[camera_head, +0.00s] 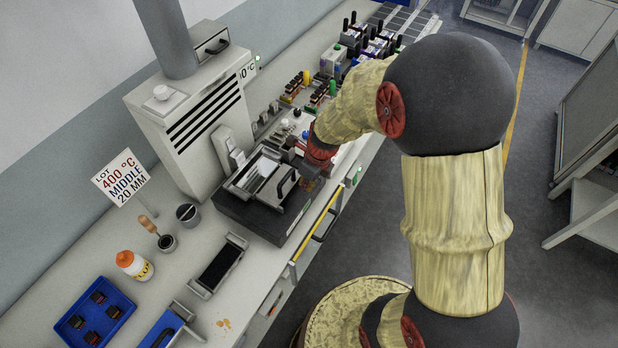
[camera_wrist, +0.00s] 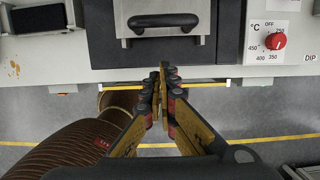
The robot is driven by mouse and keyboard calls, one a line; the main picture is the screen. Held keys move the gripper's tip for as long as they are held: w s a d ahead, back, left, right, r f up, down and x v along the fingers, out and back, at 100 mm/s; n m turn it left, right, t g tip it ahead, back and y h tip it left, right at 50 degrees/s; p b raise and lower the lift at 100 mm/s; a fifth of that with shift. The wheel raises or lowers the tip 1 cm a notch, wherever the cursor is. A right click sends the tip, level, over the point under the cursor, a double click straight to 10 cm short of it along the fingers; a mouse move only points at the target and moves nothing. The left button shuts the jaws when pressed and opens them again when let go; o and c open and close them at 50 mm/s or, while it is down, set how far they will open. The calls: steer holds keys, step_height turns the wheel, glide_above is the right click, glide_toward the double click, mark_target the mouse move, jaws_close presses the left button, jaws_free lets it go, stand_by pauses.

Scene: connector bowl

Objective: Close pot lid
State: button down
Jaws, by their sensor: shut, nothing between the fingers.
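The pot (camera_head: 250,217) is a dark block-shaped unit on the bench in front of a white machine. A metal lid (camera_wrist: 200,20) with a black bar handle (camera_wrist: 163,20) lies at the pot's top in the wrist view. The handle also shows in the head view (camera_head: 287,184); I cannot tell how far the lid is open. My gripper (camera_wrist: 163,68) is shut and empty, its tips apart from the handle and just off the bench's front edge. In the head view my arm hides part of the pot's right side.
A red temperature knob (camera_wrist: 276,41) sits right of the pot on the bench front. A yellow rail (camera_head: 318,222) runs along that front. A black tray (camera_head: 219,265), flux bottle (camera_head: 133,264) and blue tray (camera_head: 98,312) stand to the left. Open floor lies in front.

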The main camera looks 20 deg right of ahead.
steer(key=w+a, duration=0.2)
steer(key=w, duration=0.1)
steer(key=shift+a+f, duration=0.1)
steer(key=shift+f, duration=0.05)
steer(key=shift+w, duration=0.1)
steer(key=w+a+p, duration=0.4)
steer(key=w, duration=0.1)
steer(key=w+a+p, duration=0.2)
steer(key=w, duration=0.1)
steer(key=shift+p, duration=0.3)
steer(key=shift+d, duration=0.1)
